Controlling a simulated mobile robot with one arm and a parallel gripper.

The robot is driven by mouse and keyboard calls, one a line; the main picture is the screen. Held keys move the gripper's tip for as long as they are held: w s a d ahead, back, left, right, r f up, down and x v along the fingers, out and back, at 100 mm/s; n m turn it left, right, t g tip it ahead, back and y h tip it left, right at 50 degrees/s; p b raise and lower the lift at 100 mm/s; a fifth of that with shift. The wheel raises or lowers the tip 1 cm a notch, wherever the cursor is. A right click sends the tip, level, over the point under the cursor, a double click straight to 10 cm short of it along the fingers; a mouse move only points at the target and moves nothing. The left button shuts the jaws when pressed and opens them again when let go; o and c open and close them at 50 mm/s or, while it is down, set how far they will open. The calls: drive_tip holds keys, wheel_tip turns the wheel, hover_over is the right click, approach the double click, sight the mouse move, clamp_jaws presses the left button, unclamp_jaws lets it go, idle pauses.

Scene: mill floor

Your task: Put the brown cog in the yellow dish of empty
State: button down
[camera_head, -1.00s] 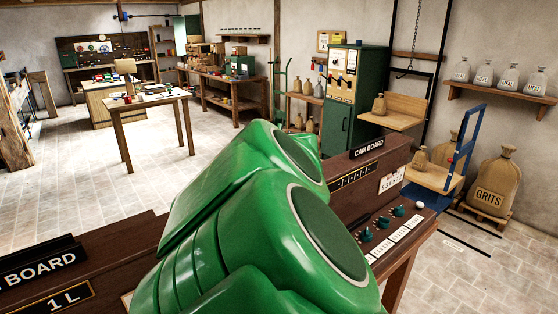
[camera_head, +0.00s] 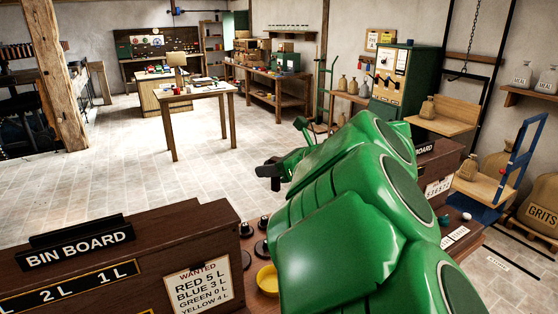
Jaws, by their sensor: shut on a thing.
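My gripper (camera_head: 270,173) shows at the end of my green arm, left of the arm and over the open floor in the picture, above and beyond the counter. It is small and dark here, and its jaws are shut on a small dark thing. I cannot make out that thing's shape or colour well enough to say it is the brown cog. No brown cog shows clearly elsewhere. A yellow dish (camera_head: 266,281) sits on the brown counter, below my gripper in the picture. My arm hides its right side. I cannot see fully into it.
Several dark round pieces (camera_head: 262,248) stand beside the dish. The bin board (camera_head: 80,249) and a wanted card (camera_head: 197,287) are to the left. My arm covers the counter's middle. A blue hand truck (camera_head: 520,160) and sacks stand at right. A wooden table (camera_head: 185,98) stands beyond clear floor.

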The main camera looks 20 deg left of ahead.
drive_tip(key=s+n+g, duration=0.2)
drive_tip(key=n+g, duration=0.1)
drive_tip(key=g, duration=0.1)
hover_over(268, 281)
drive_tip(key=shift+y, duration=0.4)
wheel_tip(268, 281, down, 28)
drive_tip(key=shift+f, duration=0.25)
idle(0.9)
drive_tip(key=c, duration=0.8)
unclamp_jaws()
drive_tip(key=shift+r, duration=3.45)
